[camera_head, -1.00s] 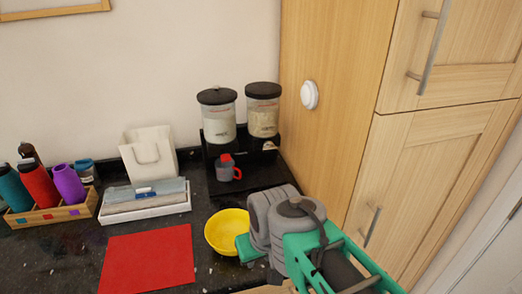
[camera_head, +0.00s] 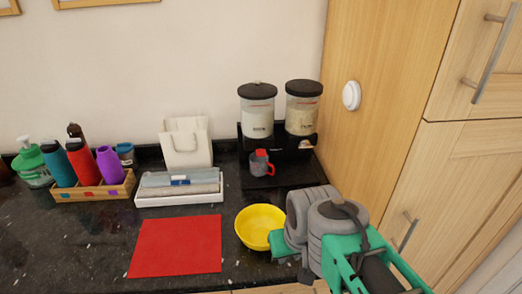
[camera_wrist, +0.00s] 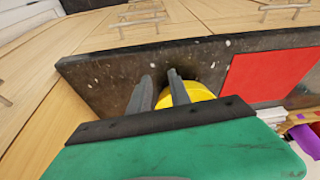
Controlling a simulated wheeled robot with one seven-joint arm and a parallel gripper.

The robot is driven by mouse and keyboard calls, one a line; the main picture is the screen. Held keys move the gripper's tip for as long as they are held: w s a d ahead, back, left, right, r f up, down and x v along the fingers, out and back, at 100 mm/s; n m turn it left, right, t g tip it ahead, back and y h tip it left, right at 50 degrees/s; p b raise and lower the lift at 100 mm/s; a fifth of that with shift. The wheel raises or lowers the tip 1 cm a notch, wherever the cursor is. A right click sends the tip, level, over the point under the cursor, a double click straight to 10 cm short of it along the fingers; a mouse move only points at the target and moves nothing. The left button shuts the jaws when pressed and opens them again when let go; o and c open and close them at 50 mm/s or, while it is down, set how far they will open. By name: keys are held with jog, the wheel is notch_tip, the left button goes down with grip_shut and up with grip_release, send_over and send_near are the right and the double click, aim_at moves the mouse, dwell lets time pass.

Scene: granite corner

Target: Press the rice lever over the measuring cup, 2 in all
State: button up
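A dispenser stand (camera_head: 285,180) at the back right holds two clear containers with black lids, a left one (camera_head: 257,115) with white contents and a right one (camera_head: 302,110) with cream contents. Their labels are too small to read. A small pale lever (camera_head: 305,143) shows under the right container; any left lever is hard to make out. A grey measuring cup with red at its top (camera_head: 261,165) stands on the stand's base, below the left container. My gripper shows in the wrist view (camera_wrist: 163,84), its two grey fingers apart with nothing between them, above the counter.
A yellow bowl (camera_head: 260,226) sits near my arm, in front of the stand. A red mat (camera_head: 176,246), a white tray with folded cloths (camera_head: 180,197), a white bag-like holder (camera_head: 186,150) and a bottle crate (camera_head: 95,190) lie leftward. A tall wooden cabinet (camera_head: 370,140) bounds the right.

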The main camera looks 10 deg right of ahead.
grip_shut()
dwell(1.4)
